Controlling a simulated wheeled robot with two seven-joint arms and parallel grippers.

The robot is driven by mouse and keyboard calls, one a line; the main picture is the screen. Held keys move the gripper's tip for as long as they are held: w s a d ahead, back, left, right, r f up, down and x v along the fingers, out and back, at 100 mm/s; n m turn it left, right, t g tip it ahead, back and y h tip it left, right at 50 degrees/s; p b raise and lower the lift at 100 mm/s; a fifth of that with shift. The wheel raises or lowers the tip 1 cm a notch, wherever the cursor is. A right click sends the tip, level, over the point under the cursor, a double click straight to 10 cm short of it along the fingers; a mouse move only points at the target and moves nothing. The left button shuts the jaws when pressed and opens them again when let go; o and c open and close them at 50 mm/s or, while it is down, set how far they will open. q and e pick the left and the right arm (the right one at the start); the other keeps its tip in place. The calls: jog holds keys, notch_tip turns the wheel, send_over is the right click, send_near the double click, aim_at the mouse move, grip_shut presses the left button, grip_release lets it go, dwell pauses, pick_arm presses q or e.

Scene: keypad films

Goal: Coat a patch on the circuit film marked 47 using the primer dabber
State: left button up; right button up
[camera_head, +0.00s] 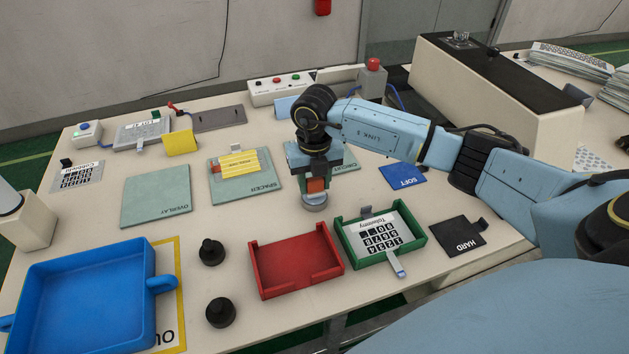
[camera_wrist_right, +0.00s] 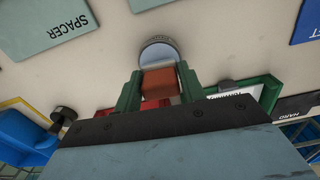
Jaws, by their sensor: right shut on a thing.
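My right gripper (camera_head: 316,172) is shut on the orange-brown handle of the primer dabber (camera_head: 314,201), which has a round grey pad at its lower end. In the right wrist view the dabber (camera_wrist_right: 159,52) sits between the green fingers of the gripper (camera_wrist_right: 160,83). I cannot tell whether the pad touches the table. A green mat (camera_head: 347,164) is mostly hidden behind the gripper. A yellow-striped sheet (camera_head: 239,164) lies on the SPACER mat (camera_head: 259,190). I cannot read the number 47 on any film. My left gripper is not in view.
In front stand a red tray (camera_head: 257,277), a green tray (camera_head: 421,234) holding a keypad sheet, two black knobs (camera_head: 211,252) and a blue bin (camera_head: 85,290). The OVERLAY mat (camera_head: 156,195) is at left; SOFT (camera_head: 403,174) and HARD (camera_head: 457,236) pads are at right.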

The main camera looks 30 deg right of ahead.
jog(key=shift+r+p, duration=2.05)
jog(key=shift+r, duration=0.8)
